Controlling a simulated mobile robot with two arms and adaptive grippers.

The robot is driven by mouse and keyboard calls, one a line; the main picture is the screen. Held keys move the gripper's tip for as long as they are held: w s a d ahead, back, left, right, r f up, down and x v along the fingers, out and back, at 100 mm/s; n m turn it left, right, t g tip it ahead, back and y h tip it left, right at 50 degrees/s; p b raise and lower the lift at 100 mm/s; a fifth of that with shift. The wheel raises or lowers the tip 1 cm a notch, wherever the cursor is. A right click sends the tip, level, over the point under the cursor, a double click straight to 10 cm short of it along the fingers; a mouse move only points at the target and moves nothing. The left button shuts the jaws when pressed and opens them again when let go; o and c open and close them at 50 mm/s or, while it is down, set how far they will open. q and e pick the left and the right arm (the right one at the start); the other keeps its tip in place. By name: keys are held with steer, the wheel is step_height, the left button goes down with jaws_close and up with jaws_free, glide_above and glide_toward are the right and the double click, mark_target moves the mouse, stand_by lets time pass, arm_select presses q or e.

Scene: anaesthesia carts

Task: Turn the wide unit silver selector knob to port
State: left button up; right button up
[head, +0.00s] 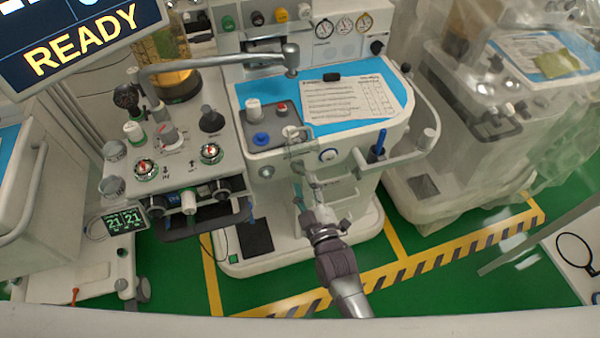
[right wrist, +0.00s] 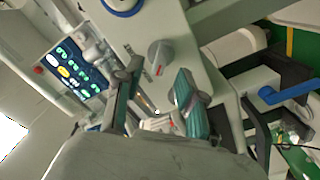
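A silver-grey selector knob (right wrist: 161,53) with a red mark sits on a pale panel in the right wrist view. It lies ahead of my right gripper (right wrist: 155,90), whose two teal-padded fingers are apart with nothing gripped. A gap shows between the fingertips and the knob. In the head view my right gripper (head: 305,168) reaches up to the front face of the wide unit (head: 285,220). There the fingers and wrist cover part of that face, and I cannot make out the knob clearly. My left gripper is not in view.
A curved side rail (head: 395,158) stands further right. A panel with dials and knobs (head: 180,150) is at left. A covered cart (head: 480,130) stands at right. Green floor is open in front.

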mark_target(299, 173)
steer(key=shift+x, duration=1.85)
jaws_close()
